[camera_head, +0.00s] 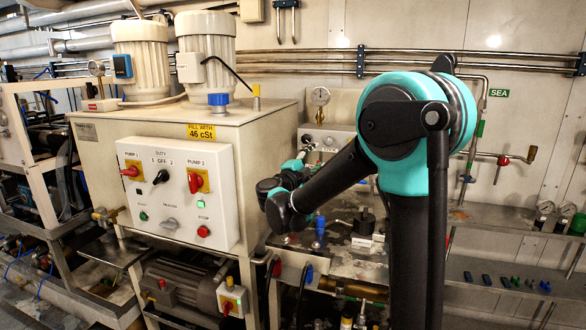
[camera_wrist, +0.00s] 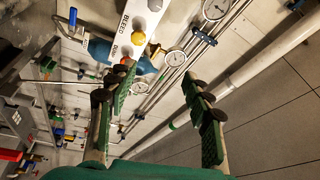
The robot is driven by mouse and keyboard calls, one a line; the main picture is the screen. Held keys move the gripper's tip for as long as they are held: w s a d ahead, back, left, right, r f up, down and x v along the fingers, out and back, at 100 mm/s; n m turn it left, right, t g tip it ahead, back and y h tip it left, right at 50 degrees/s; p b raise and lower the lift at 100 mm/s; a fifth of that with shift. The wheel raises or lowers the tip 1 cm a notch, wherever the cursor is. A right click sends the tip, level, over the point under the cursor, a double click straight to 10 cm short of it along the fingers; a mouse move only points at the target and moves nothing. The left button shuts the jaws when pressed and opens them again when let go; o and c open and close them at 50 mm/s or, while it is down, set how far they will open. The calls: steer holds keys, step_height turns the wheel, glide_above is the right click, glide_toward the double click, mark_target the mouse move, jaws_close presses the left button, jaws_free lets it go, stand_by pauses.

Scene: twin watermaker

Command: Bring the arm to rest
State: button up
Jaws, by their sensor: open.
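My arm, teal and black, rises at the right of centre in the head view and bends left and back toward the rear panel. My gripper (camera_wrist: 158,78) shows in the wrist view with its two green-padded fingers wide apart and nothing between them. The fingers stand in front of pipes and gauges; I cannot tell whether they touch anything.
A white pump control box (camera_head: 180,192) and two motors (camera_head: 206,55) stand at the left. A steel bench (camera_head: 345,262) lies below my arm. Bare wall (camera_head: 540,130) shows at the right.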

steer(key=s+a+f+n+g+y, duration=0.1)
steer(key=s+f+n+g+y, duration=0.1)
steer(key=s+f+n+y, duration=0.7)
steer(key=s+f+n+g+y, duration=0.2)
steer(key=s+f+n+y, duration=0.35)
steer(key=n, duration=0.65)
steer(key=s+d+f+g+h, duration=0.2)
steer(key=s+d+f+g, duration=0.2)
steer(key=s+d+f, duration=0.2)
steer(key=s+d+f+g+h, duration=0.1)
steer(key=s+d+f+g, duration=0.3)
steer(key=s+f, duration=0.7)
steer(key=s+d, duration=0.1)
steer(key=d, duration=0.1)
steer(key=shift+s+d+f+n+h, duration=0.3)
steer(key=shift+s+d+h, duration=0.05)
steer(key=shift+s+d, duration=0.05)
